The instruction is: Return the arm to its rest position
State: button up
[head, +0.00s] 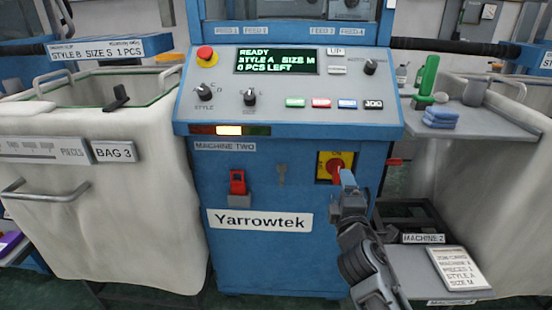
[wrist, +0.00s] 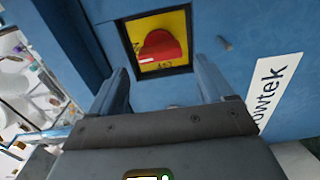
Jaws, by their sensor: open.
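My gripper (head: 347,178) is in front of the blue machine (head: 240,255), just below and right of the red rotary switch (head: 336,166) on its yellow plate. In the wrist view, my gripper (wrist: 165,95) has its two blue fingers spread apart with nothing between them. The red switch (wrist: 162,46) shows ahead, beyond the fingertips. I cannot tell from the head view whether a finger touches the switch. My arm reaches up from the bottom right of the head view.
The control panel (head: 290,85) overhangs above my gripper; its display reads READY, STYLE A, SIZE M, 0 PCS LEFT. A side shelf (head: 440,122) with a green spool and blue cloths is at right. A lower shelf (head: 415,270) holds a card. A white bag bin (head: 110,220) stands left.

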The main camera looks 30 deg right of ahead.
jog(key=s+a+f+m+y, duration=0.25)
jog(key=s+a, duration=0.35)
jog(key=s, duration=0.4)
jog(key=s+a+f+m+y, duration=0.1)
jog(key=s+a+f+y, duration=0.15)
jog(key=s+a, duration=0.6)
jog(key=s+a+f+m+y, duration=0.1)
jog(key=s+a+m+y, duration=0.3)
jog(key=s, duration=0.7)
jog(key=s+a+r+m+y, duration=0.1)
jog(key=s+a+r+m, duration=0.3)
jog(key=s+r, duration=0.55)
notch_tip(320, 180, up, 12)
jog(key=s+p, duration=0.1)
jog(key=p, duration=1.2)
jog(key=shift+s+d, duration=0.2)
jog(key=shift+s, duration=0.1)
jog(key=shift+f+n, duration=0.15)
jog(key=shift+n, duration=0.1)
jog(key=shift+c, duration=0.4)
